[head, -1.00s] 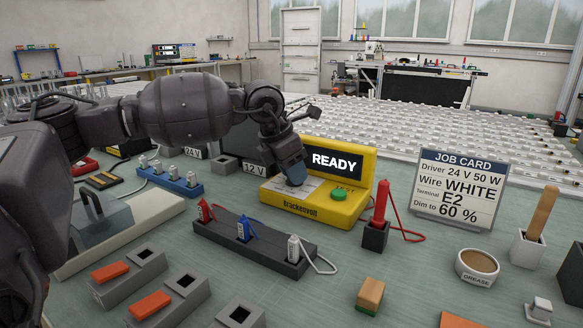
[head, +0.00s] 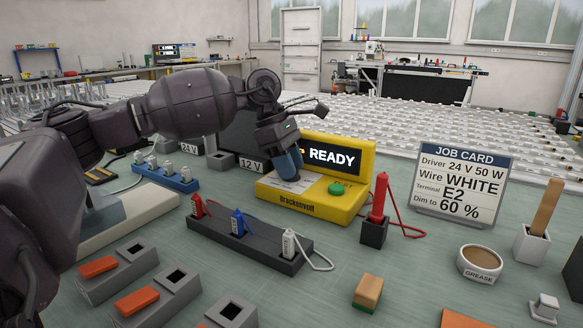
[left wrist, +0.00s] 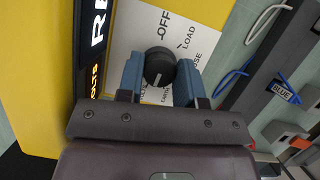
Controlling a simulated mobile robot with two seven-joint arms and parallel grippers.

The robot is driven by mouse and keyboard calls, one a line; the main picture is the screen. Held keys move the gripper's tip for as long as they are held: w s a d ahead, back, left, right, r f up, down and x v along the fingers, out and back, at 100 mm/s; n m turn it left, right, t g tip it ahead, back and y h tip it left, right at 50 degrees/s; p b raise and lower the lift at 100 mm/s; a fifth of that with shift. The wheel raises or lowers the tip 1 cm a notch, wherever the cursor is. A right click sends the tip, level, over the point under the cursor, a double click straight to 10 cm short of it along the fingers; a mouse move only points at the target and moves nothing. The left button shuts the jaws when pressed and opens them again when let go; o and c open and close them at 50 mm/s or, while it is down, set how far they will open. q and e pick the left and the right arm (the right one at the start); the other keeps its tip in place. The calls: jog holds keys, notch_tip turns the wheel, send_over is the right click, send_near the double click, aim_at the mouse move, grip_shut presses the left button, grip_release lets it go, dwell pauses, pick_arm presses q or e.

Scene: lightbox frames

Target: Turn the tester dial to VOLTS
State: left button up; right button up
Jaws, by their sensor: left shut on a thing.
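The yellow tester (head: 310,207) stands on the bench with its dark screen (head: 331,155) reading READY. My left gripper (head: 289,168) points down at the pale dial plate, and its blue fingers hide the dial in the head view. In the left wrist view the black round dial (left wrist: 160,62) sits between the two blue fingers of my left gripper (left wrist: 160,77), which is shut on it. The plate (left wrist: 190,40) shows OFF, LOAD and part of FUSE; lower labels are partly hidden. A white mark on the dial faces the gripper side, toward those lower labels. Yellow letters OLTS show on the screen edge. My right gripper is out of view.
A green button (head: 337,189) sits right of the dial plate. A dark block (head: 250,244) with red, blue and white plugs stands in front of the tester. A red probe (head: 379,198) in its holder and the job card (head: 461,187) stand to the right.

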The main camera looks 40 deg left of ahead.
pick_arm(q)
jog(key=shift+f+m, duration=0.1)
jog(key=shift+m, duration=0.3)
jog(key=shift+g, duration=0.3)
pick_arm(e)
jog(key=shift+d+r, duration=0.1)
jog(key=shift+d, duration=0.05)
pick_arm(q)
jog(key=shift+m, duration=0.3)
jog(key=o, duration=0.9)
jog(key=p+v, duration=0.1)
jog(key=v, duration=1)
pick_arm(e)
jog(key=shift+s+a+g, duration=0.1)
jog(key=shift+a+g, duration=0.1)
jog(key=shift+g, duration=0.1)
